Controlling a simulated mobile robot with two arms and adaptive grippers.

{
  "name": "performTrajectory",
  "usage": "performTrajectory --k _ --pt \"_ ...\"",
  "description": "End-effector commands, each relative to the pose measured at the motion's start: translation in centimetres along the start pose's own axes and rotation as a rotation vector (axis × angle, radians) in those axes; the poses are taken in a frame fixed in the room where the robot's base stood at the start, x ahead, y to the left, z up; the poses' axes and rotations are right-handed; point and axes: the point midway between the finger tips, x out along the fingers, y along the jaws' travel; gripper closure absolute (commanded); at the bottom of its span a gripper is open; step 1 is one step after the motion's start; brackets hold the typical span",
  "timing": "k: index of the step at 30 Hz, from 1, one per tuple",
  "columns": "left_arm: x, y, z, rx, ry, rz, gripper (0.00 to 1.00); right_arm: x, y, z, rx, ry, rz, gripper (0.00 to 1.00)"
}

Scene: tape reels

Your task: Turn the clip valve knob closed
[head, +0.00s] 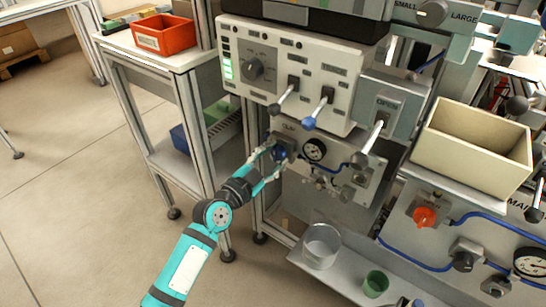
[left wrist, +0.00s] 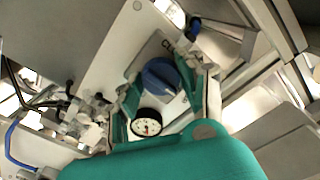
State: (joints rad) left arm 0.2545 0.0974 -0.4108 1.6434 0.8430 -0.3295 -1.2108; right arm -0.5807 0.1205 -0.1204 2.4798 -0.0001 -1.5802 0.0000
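The clip valve knob is the dark blue knob (head: 284,153) on the grey lower panel, left of a round gauge (head: 314,150). In the left wrist view the blue knob (left wrist: 160,76) lies between my two teal fingers, with the gauge (left wrist: 147,123) below it. Lettering beside the knob is partly covered. My left gripper (head: 273,160) reaches in from the lower left with one finger on each side of the knob. The fingers are close to its sides; I cannot tell whether they press on it. My right gripper is not in view.
Levers with a black, a blue (head: 309,122) and another black ball hang above and right of the knob. A beige bin (head: 474,140) stands at the right above a red knob (head: 425,217). A metal tray with a clear cup (head: 321,246) and green cup (head: 375,283) lies below. Floor at left is free.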

Motion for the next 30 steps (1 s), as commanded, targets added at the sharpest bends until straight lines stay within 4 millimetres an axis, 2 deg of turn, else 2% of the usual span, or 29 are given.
performTrajectory --k 1,6,17,30 --pt "0.0 0.0 0.0 0.0 0.0 0.0 0.71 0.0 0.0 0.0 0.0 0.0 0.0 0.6" --pt "0.0 0.0 0.0 0.0 0.0 0.0 0.93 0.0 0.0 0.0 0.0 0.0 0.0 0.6" --pt "0.0 0.0 -0.1 -0.062 0.0 0.002 0.93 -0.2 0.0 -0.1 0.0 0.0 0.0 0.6" --pt "0.0 0.1 -0.2 -0.412 0.0 0.001 0.93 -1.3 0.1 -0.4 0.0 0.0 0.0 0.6"
